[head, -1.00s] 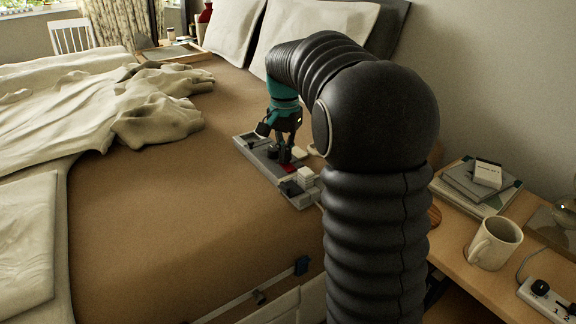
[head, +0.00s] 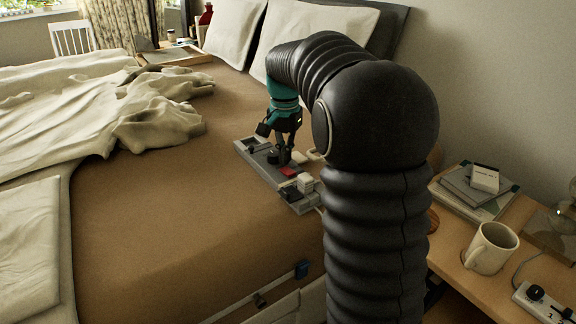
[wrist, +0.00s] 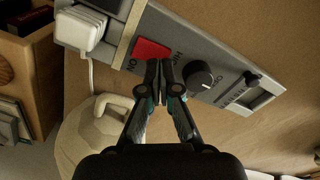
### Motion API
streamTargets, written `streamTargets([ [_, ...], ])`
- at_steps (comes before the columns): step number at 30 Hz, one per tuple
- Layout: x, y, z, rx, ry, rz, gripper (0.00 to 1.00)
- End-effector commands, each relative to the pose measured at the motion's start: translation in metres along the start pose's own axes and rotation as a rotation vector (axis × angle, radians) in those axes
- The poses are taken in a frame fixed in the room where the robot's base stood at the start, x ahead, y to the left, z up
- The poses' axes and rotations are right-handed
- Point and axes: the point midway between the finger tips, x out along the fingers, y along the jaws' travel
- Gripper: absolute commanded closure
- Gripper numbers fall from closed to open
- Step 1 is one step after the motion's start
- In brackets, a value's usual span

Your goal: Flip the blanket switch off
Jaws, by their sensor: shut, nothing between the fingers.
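A grey control panel (head: 262,165) lies on the brown mattress, and it also shows in the wrist view (wrist: 225,92). It carries a red rocker switch (wrist: 152,48) with "ON" printed beside it, a black round knob (wrist: 200,76) and a slider (wrist: 252,80). The red switch shows in the head view too (head: 288,171). My gripper (head: 284,153) is shut and empty, pointing down over the panel. In the wrist view its fingertips (wrist: 161,66) appear between the red switch and the knob. I cannot tell whether they touch the panel, nor which way the switch is tilted.
White and dark blocks (head: 302,186) sit at the panel's near end. A bedside table at the right holds books (head: 470,195), a mug (head: 490,248) and a power strip (head: 540,303). A rumpled blanket (head: 150,115) lies at the left. The mattress left of the panel is clear.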

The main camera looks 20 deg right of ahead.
Motion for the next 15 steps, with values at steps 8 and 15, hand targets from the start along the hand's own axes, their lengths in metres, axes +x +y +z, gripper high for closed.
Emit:
streamTargets([
  [8,-0.023,0.000,0.000,0.000,0.000,0.000,1.00],
  [15,-0.039,0.000,0.000,0.000,0.001,-0.001,1.00],
])
